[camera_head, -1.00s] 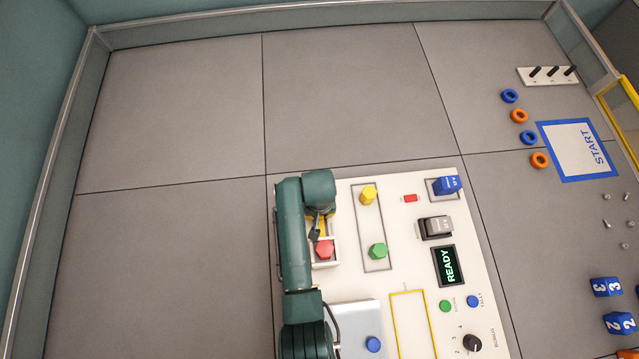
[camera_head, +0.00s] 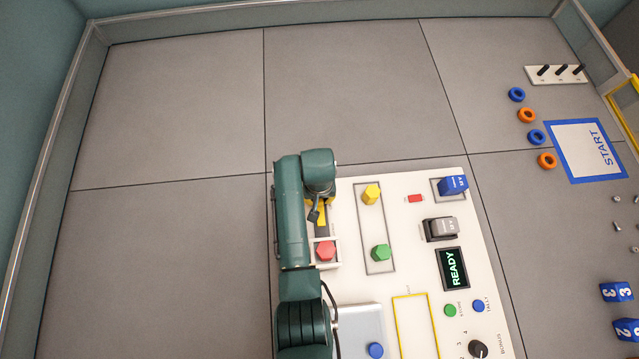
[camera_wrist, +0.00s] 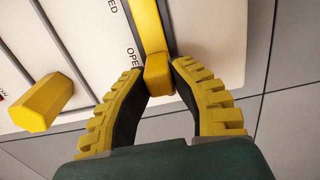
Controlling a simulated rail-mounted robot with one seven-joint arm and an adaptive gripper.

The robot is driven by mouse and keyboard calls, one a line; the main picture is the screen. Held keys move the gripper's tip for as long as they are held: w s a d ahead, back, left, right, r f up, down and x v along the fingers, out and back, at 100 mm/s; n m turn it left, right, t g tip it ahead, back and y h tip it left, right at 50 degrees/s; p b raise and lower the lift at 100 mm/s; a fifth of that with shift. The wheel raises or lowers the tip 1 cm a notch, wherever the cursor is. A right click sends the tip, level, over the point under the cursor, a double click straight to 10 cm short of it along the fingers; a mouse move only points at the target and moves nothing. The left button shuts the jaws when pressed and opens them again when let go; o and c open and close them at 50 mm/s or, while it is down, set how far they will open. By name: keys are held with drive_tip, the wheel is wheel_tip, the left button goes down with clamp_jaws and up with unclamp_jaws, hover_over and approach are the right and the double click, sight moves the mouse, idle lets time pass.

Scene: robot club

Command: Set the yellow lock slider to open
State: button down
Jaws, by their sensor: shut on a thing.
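The yellow lock slider shows in the wrist view as a long yellow bar (camera_wrist: 147,22) with a blocky yellow end (camera_wrist: 158,74). My gripper (camera_wrist: 160,78) is shut on this end, one dark-padded finger on each side. The end sits beside a partly hidden label reading "OPE"; letters "ED" show farther up along the bar. In the head view my gripper (camera_head: 318,212) is over the upper left part of the white panel (camera_head: 408,272), and my arm hides much of the slider (camera_head: 322,216).
A red hexagonal knob (camera_head: 325,250) stands just below the slider in the head view. Yellow (camera_head: 371,195) and green (camera_head: 381,252) hexagonal knobs stand to the right, with a blue switch (camera_head: 453,185) beyond. The floor (camera_head: 365,85) above the panel is clear.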

drive_tip(key=c, duration=0.9)
unclamp_jaws()
drive_tip(key=shift+w, duration=0.15)
wheel_tip(320, 180, up, 12)
